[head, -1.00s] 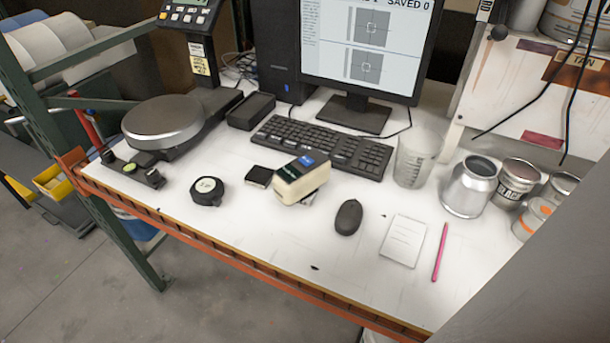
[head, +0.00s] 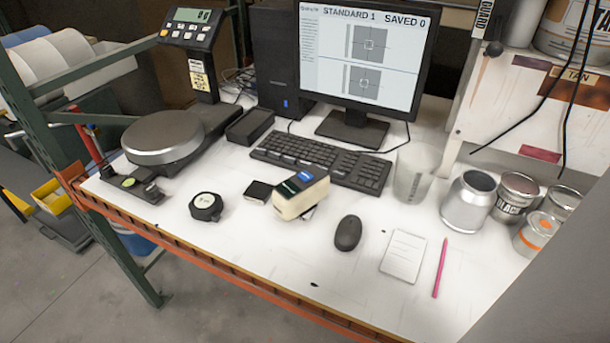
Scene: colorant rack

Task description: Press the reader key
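The reader seems to be the small cream handheld device (head: 299,196) with a dark top and a small blue display, in the middle of the bench in the head view. It lies in front of the keyboard, at an angle, on or against something small and pale. Its key is too small to make out. The monitor (head: 362,52) behind reads "STANDARD 1" and "SAVED 0" above two grey target pictures. My gripper is not in view.
A black square block (head: 259,191) sits just left of the reader, and a round black gauge (head: 206,206) farther left. The keyboard (head: 322,165) is behind, the mouse (head: 348,233) front right. A scale (head: 163,138) stands left; a beaker (head: 412,172) and cans stand right.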

